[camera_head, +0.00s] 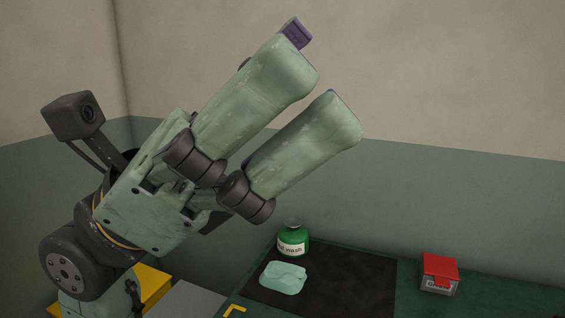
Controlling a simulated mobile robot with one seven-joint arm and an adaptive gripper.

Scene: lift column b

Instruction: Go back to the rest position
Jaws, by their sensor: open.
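My gripper (318,84) fills the upper left and middle of the head view, raised in front of the wall and pointing up and to the right. Its two thick pale green fingers stand apart with an empty gap between them. It is open and holds nothing. In the picture it appears above the workbench objects and does not cover the bottle or the box. The lower part of my arm runs out of the bottom left of the view.
A green bottle (292,243) with a white label and a pale green crumpled cloth-like item (283,279) are on a dark mat (355,282). A red-lidded box (439,271) labelled "Grease" sits right on the green bench (497,300). A yellow object (153,283) shows beside my arm.

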